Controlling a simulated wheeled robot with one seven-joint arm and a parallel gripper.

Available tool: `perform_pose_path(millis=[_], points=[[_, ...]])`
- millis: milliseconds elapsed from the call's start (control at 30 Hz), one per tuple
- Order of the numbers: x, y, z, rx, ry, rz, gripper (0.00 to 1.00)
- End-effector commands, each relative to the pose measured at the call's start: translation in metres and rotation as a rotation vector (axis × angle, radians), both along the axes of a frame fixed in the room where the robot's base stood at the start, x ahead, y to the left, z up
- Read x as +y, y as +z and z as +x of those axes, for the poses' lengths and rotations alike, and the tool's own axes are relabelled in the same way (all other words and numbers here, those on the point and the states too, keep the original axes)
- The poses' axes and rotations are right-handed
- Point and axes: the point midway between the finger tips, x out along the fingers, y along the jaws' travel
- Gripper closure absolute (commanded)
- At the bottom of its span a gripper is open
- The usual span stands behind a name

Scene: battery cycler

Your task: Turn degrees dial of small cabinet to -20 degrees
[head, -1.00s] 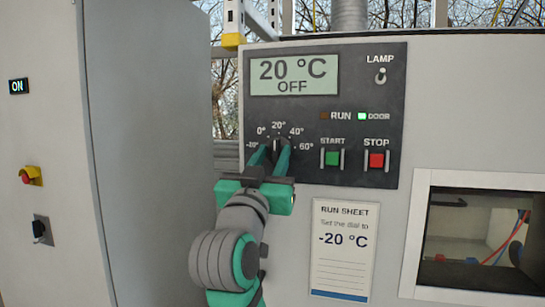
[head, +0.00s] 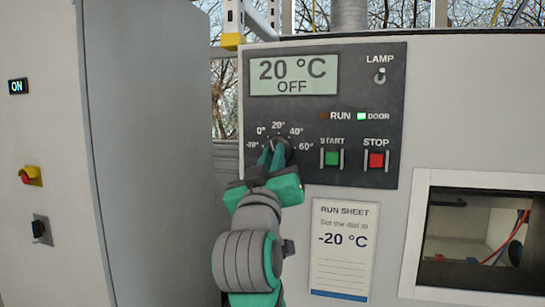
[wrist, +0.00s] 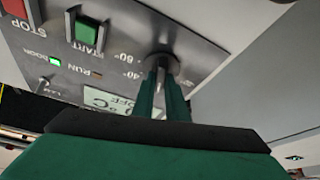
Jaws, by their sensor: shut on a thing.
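The degrees dial (head: 281,148) is a dark knob on the black panel, ringed by marks from -20° to 60°. It also shows in the wrist view (wrist: 162,62). My gripper (head: 274,156) is shut on the dial, with its green fingers on either side of the knob. The fingers hide part of the knob, and I cannot clearly tell where its pointer stands. The display (head: 294,76) reads 20 °C and OFF. The run sheet (head: 343,250) below the panel says to set the dial to -20 °C.
Right of the dial are the green START button (head: 332,158) and the red STOP button (head: 376,160), each between guards. The LAMP switch (head: 380,76) is above them. The DOOR light is green. A tall grey cabinet (head: 140,150) stands at the left. A window opening (head: 480,240) is lower right.

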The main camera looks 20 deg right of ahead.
Motion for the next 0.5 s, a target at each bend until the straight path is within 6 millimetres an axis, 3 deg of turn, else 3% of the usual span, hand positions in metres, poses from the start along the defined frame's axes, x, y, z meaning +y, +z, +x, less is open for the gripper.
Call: perform_pose_path(millis=[500], points=[[-0.0026,0.0019,-0.0015,0.277,-0.002,-0.409,1.00]])
